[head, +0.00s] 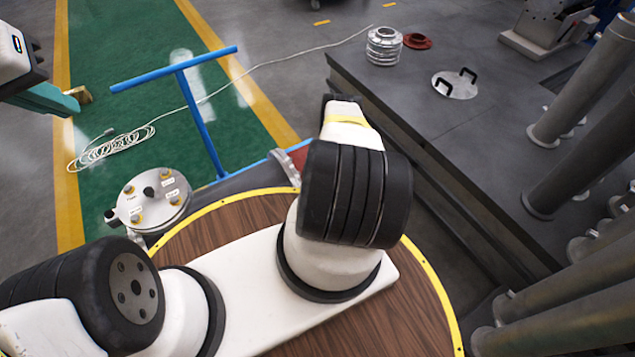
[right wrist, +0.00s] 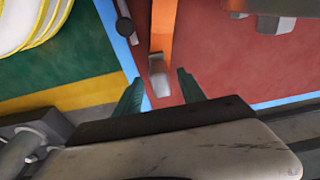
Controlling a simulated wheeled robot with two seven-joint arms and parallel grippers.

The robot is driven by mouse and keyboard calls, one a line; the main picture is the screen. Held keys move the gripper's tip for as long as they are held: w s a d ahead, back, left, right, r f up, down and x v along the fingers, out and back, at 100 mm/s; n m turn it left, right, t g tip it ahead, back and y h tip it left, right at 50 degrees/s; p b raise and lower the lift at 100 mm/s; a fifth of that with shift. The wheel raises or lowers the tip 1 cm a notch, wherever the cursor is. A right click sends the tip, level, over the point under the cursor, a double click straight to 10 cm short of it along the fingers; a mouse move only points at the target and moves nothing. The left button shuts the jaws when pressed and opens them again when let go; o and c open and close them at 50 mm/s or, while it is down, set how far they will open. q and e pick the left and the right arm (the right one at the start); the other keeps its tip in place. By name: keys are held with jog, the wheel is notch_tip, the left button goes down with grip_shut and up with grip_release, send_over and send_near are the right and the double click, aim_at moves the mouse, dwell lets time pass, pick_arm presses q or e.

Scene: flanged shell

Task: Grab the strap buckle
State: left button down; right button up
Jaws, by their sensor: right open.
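An orange strap (right wrist: 162,28) hangs into the right wrist view from the top, with a pale metal strap buckle (right wrist: 158,76) at its lower end. My right gripper (right wrist: 160,82) is open, its two teal fingers apart on either side of the buckle in the picture. I cannot tell whether the buckle is fully between the fingers in depth, and no contact shows. In the head view my right arm hides the strap and buckle. My left gripper (head: 62,99) is at the upper left, with a small brass-coloured piece at its tip. Whether it is shut on that is unclear.
A blue T-shaped bar (head: 196,110) stands beside a labelled round metal flange (head: 150,200). A dark platform (head: 430,120) at right carries a handled disc (head: 455,86), a bellows-like metal part (head: 384,46) and thick pipes (head: 575,125). A white cable (head: 110,146) lies on the green floor.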

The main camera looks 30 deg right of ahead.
grip_shut()
jog(key=shift+r, duration=0.15)
dwell(0.4)
